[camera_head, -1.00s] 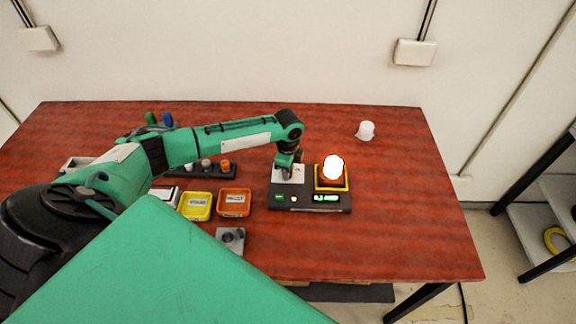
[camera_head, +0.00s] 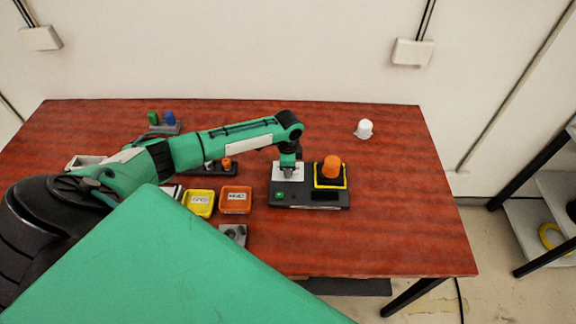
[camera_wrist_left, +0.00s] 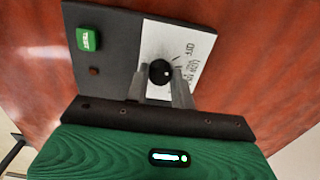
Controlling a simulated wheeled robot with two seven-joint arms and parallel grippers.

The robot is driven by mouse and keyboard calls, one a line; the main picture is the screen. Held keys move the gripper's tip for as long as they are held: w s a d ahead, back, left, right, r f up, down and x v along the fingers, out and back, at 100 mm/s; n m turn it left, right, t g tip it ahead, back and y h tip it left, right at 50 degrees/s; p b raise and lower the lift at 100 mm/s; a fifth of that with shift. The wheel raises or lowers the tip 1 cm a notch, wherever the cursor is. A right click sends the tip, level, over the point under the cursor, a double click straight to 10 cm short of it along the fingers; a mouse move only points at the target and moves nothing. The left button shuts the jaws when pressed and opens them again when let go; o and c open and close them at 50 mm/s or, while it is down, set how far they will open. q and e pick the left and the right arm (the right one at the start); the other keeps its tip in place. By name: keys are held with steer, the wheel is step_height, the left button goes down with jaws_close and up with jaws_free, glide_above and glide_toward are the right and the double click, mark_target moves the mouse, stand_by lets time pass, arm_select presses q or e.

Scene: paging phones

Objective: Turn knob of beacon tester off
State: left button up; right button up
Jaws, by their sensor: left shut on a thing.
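The beacon tester (camera_head: 297,202) is a dark box on the red table, with a white panel, a green button and a dark display. An orange beacon (camera_head: 332,167) sits unlit in its yellow-edged socket on the right. My left gripper (camera_head: 289,172) reaches down onto the white panel. In the left wrist view the black round knob (camera_wrist_left: 160,72) stands on the white panel (camera_wrist_left: 163,42), which has printed marks. The left gripper's fingers (camera_wrist_left: 165,84) are shut on the knob. The green test button (camera_wrist_left: 87,39) and a dark red lamp (camera_wrist_left: 94,71) show beside it. My right gripper is not in view.
A yellow tray (camera_head: 200,204) and an orange tray (camera_head: 235,201) stand left of the tester. A grey block (camera_head: 233,234) lies in front of them. A white cap (camera_head: 364,128) stands behind right. The table's right side is clear.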

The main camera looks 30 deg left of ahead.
arm_select(q)
steer(key=o, duration=1)
steer(key=shift+r, duration=0.1)
step_height(320, 180, up, 14)
steer(key=b, duration=0.3)
steer(key=shift+b, duration=0.4)
steer(key=shift+f, duration=0.25)
